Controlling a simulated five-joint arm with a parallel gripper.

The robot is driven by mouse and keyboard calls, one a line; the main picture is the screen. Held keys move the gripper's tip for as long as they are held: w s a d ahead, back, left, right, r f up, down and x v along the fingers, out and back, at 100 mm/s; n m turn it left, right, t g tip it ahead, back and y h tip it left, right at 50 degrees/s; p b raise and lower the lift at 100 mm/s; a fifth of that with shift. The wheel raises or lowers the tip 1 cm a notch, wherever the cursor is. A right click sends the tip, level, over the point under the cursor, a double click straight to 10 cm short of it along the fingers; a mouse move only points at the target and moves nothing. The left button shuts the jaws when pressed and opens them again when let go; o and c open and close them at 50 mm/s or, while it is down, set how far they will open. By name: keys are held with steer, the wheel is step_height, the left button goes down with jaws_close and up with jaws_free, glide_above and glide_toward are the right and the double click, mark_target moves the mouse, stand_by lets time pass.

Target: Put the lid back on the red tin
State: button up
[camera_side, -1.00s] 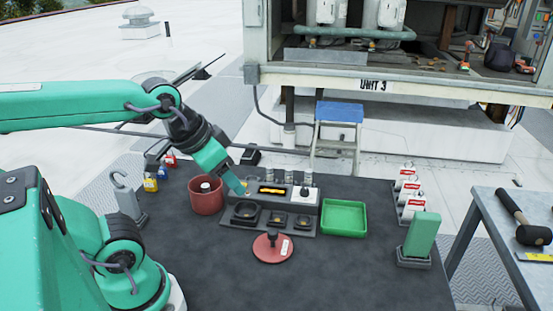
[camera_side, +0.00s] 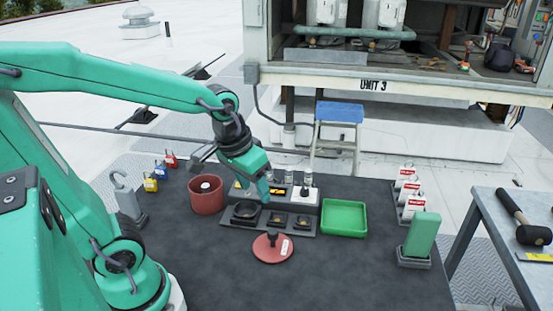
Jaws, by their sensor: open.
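The red tin (camera_side: 206,198) stands open at the left of the dark mat, with a pale-topped item showing inside it. Its red lid (camera_side: 269,250) lies flat on the mat, to the right and in front of the tin. The lid has a dark knob and a small white label. My gripper (camera_side: 266,197) is open and points down above the black tray of parts, behind the lid and to the right of the tin. It is apart from both the tin and the lid. Its far finger is hard to make out.
A black tray (camera_side: 252,223) with recesses sits behind the lid. A green tray (camera_side: 344,230) is to its right. A green block in a holder (camera_side: 422,234) and red-and-white tags (camera_side: 411,207) stand at the right edge. Small padlocks (camera_side: 150,184) stand at back left. The front mat is clear.

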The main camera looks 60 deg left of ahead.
mark_target(273, 231)
steer(key=w+f+n+g, duration=0.1)
steer(key=f, duration=0.2)
steer(key=w+f+g, duration=0.1)
steer(key=w+f, duration=0.1)
steer(key=f, duration=0.2)
steer(key=w+f+n+g, duration=0.1)
steer(key=w+f, duration=0.1)
steer(key=f, duration=0.2)
steer(key=shift+w+a+n, duration=0.15)
steer(key=shift+w+n, duration=0.05)
steer(key=shift+n, duration=0.1)
steer(key=shift+f, duration=1.35)
steer(key=shift+f, duration=0.1)
steer(key=shift+a+f, duration=0.15)
steer(key=shift+f, duration=2.35)
jaws_close()
